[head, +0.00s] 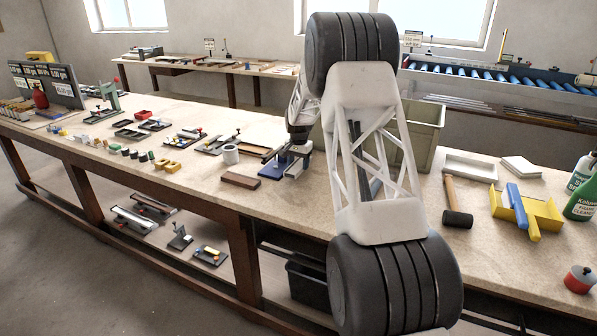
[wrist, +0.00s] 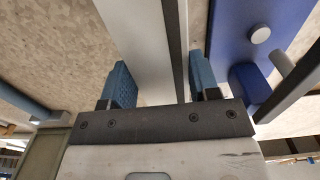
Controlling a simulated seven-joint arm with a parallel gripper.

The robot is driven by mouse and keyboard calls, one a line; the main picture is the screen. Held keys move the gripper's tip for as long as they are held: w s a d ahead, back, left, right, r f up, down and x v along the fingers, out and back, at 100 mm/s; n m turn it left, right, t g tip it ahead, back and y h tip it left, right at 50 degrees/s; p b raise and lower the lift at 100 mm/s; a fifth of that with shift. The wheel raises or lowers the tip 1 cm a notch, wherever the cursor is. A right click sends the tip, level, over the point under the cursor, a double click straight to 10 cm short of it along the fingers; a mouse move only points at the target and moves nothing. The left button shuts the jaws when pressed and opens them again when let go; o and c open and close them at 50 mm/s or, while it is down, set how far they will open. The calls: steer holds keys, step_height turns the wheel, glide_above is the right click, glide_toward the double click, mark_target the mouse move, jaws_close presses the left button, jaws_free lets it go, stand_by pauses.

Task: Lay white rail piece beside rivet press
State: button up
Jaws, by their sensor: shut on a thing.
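The white rail piece (wrist: 140,40) is a long, pale flat strip with a dark edge along its right side in the wrist view. My gripper (wrist: 161,80) has its two blue-padded fingers on either side of the rail and is shut on it. A blue base with a silver round knob, apparently the rivet press (wrist: 232,42), lies just right of the rail in the wrist view. In the head view its blue base (head: 272,171) stands on the bench left of my arm. My arm hides much of the gripper and rail there; I cannot tell whether the rail touches the bench.
A grey-green bin (head: 425,125) is behind my arm. A mallet (head: 457,205) and a yellow tray (head: 526,211) lie to the right. Small parts cover the left bench.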

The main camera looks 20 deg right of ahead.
mark_target(298, 164)
steer(key=shift+f, duration=1.75)
steer(key=shift+f, duration=0.1)
steer(key=o, duration=0.9)
steer(key=shift+o, duration=0.2)
step_height(298, 164, up, 12)
steer(key=shift+r, duration=0.1)
